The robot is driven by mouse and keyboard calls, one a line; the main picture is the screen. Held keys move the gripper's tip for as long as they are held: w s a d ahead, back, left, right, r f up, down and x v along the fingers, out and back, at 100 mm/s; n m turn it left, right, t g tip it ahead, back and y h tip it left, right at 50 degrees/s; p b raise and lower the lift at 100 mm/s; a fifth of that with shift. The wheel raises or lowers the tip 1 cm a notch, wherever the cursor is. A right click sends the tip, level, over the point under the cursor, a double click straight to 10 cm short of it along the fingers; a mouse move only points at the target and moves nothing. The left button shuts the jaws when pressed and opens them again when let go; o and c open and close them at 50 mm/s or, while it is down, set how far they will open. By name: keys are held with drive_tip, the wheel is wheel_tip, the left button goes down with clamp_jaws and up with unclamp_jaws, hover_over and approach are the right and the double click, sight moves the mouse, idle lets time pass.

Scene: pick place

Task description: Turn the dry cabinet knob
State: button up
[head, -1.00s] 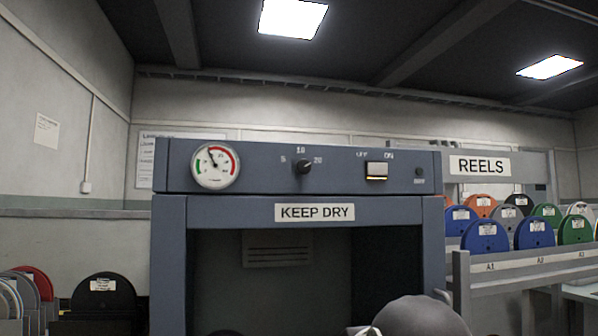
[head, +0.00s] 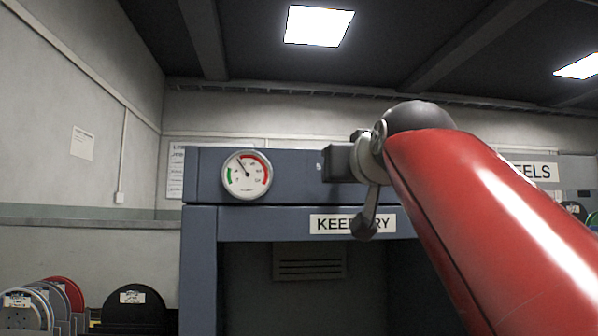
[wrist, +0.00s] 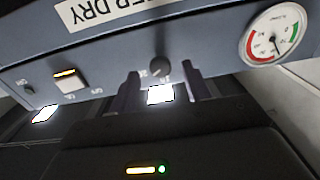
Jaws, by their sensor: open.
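The dry cabinet (head: 290,226) stands ahead, a blue-grey box with an open front and a control panel along its top. Its dark round knob (wrist: 160,67) shows in the wrist view, where the panel (wrist: 110,60) appears upside down. In the head view my gripper and arm hide the knob. My gripper (wrist: 163,87) is open and empty. Its two dark fingers point at the panel, one on each side of the knob's line. Whether they touch the panel or reach around the knob I cannot tell. In the head view my gripper (head: 340,163) is in front of the panel.
A round gauge (head: 246,176) is left of the knob area; it also shows in the wrist view (wrist: 273,33). A lit switch (wrist: 69,80) is on the knob's other side. A KEEP DRY label (head: 340,223) is below the panel. Reels (head: 135,308) stand at lower left.

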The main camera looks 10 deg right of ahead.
drive_tip(key=shift+w, duration=1)
drive_tip(key=shift+c, duration=0.4)
drive_tip(key=c, duration=0.9)
